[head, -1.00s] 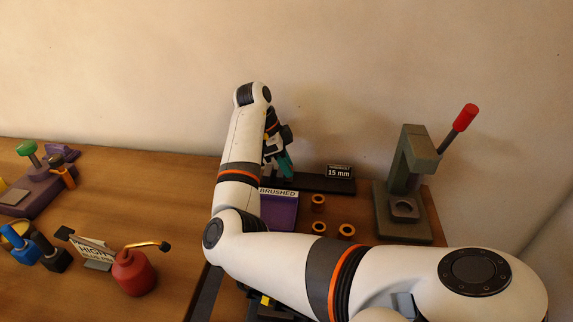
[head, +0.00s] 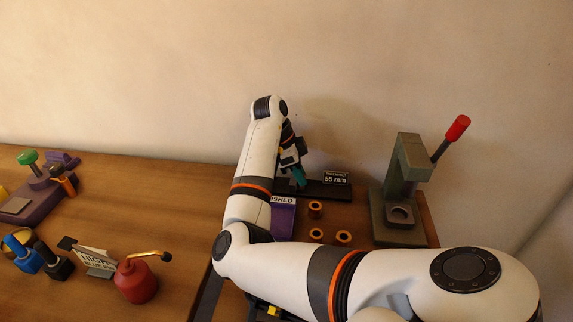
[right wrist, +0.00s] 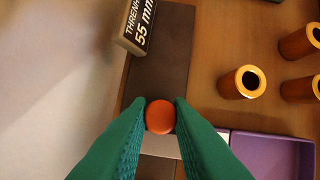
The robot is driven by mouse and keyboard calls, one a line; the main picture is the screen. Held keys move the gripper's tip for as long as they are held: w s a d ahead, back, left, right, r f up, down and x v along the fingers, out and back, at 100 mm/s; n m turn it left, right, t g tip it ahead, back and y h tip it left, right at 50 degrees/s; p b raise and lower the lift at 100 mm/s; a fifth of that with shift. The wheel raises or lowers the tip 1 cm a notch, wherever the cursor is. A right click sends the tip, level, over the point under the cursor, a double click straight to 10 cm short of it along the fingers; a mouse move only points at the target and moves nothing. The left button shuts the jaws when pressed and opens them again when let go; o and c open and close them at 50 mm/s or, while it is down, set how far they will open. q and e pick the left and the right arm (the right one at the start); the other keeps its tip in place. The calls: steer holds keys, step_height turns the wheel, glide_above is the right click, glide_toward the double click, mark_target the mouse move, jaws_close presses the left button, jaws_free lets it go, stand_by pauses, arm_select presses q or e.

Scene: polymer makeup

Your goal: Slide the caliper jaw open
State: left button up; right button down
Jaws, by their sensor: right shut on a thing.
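The caliper (head: 328,193) is a dark flat bar lying by the wall at the back of the bench. A sign reading 55 mm (head: 336,178) stands on its right part, and the sign also shows in the right wrist view (right wrist: 140,27). My right gripper (head: 299,178) reaches down to the bar, left of the sign. In the right wrist view its green fingers are shut on a round orange knob (right wrist: 160,117) over the bar. A light strip shows beneath the knob. The jaw itself is mostly hidden by my fingers. My left gripper is not in view.
A purple tray (head: 283,222) and several orange-brown bushings (head: 315,209) lie in front of the caliper. A green-grey press (head: 398,205) with a red-tipped lever stands right. A red oil can (head: 136,281) and tools stand left. The wall is close behind.

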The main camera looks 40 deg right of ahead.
steer(key=shift+s+d, duration=0.25)
steer(key=shift+s, duration=0.05)
steer(key=c, duration=1.6)
jaws_free()
steer(key=shift+s+d, duration=0.1)
steer(key=shift+s, duration=0.05)
steer(key=v, duration=1.2)
steer(key=shift+s, duration=0.1)
